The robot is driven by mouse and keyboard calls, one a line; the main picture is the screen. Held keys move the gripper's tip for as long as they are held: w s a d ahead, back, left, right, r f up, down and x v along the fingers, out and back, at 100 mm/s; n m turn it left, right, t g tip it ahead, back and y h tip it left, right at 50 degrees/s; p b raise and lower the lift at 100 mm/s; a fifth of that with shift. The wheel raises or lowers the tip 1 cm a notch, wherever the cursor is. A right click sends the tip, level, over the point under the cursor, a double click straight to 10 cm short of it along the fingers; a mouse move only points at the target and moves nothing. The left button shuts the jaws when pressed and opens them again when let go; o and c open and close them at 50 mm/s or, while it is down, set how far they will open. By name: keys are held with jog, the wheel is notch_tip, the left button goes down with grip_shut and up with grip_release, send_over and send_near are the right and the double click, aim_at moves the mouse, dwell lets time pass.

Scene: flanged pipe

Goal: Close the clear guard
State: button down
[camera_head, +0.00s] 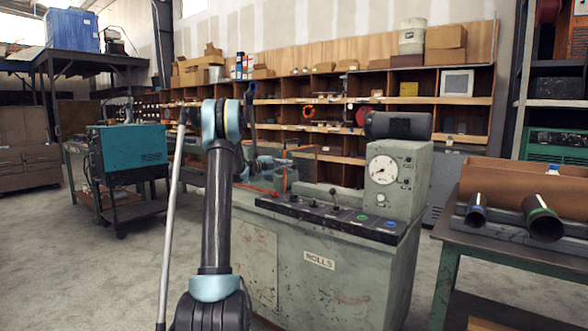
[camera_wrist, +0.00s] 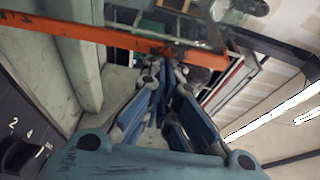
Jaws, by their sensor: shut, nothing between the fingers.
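The clear guard (camera_head: 302,168) is a see-through panel with thin orange-red edging, on the left part of the grey-green machine (camera_head: 318,262). In the wrist view an orange bar (camera_wrist: 105,34), which looks like the guard's edge, crosses the top. The guard's hinge is not clear.
The machine's front panel (camera_head: 330,213) has levers and coloured buttons. A gauge housing (camera_head: 395,180) stands at its right end. A bench with pipes (camera_head: 543,222) is at the right, a teal cabinet (camera_head: 127,146) at the left. Floor (camera_head: 75,265) is clear at the left.

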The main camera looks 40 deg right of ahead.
jog(key=w+a, duration=0.2)
jog(key=w, duration=0.4)
jog(key=shift+w+r, duration=0.1)
jog(key=s, duration=0.4)
jog(key=a, duration=0.8)
jog(key=shift+a, duration=0.4)
